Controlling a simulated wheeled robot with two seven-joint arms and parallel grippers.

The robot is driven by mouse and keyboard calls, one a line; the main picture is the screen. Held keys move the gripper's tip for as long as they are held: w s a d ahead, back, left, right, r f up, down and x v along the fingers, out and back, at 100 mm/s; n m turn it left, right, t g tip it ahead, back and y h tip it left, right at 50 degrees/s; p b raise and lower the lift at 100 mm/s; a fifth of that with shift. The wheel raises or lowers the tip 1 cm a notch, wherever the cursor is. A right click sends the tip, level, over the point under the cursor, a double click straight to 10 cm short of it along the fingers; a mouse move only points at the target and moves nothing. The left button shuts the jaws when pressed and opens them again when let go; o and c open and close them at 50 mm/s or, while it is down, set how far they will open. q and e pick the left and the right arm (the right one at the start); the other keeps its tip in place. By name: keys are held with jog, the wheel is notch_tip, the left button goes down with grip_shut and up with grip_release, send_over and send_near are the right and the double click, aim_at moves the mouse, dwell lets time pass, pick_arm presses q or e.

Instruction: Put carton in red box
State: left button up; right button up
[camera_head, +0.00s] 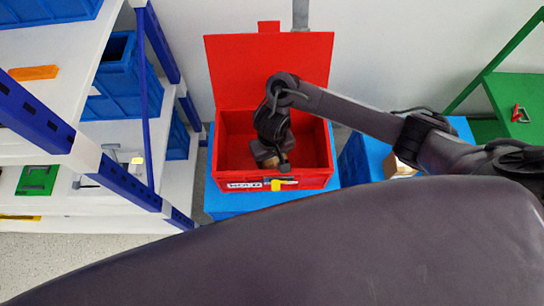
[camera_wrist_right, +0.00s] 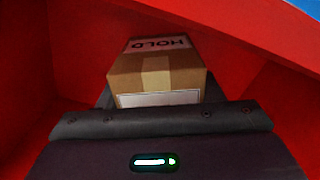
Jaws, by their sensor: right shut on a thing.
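The red box (camera_head: 226,176) stands open on a blue surface, its lid (camera_head: 248,72) raised against the wall behind. My right gripper (camera_head: 270,160) reaches down inside the box. It is shut on a small brown carton (camera_wrist_right: 155,72), which has a white label and the word HOLD on it. In the right wrist view red walls surround the carton. In the head view the carton is mostly hidden by the gripper, and I cannot tell whether it touches the box floor. My left gripper does not show.
A white and blue shelf with blue bins (camera_head: 122,80) stands at the left. A green table (camera_head: 518,100) with a red item stands at the right. A yellow latch (camera_head: 277,184) is on the box's front. Another brown item (camera_head: 400,166) lies right of the box.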

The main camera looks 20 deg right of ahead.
jog(key=o, duration=1.1)
jog(key=shift+f, duration=0.15)
jog(key=shift+r, duration=0.25)
notch_tip(320, 180, up, 10)
jog(key=p, duration=0.8)
jog(key=shift+r, duration=0.25)
jog(key=shift+r+p, duration=0.45)
jog(key=shift+r, duration=0.25)
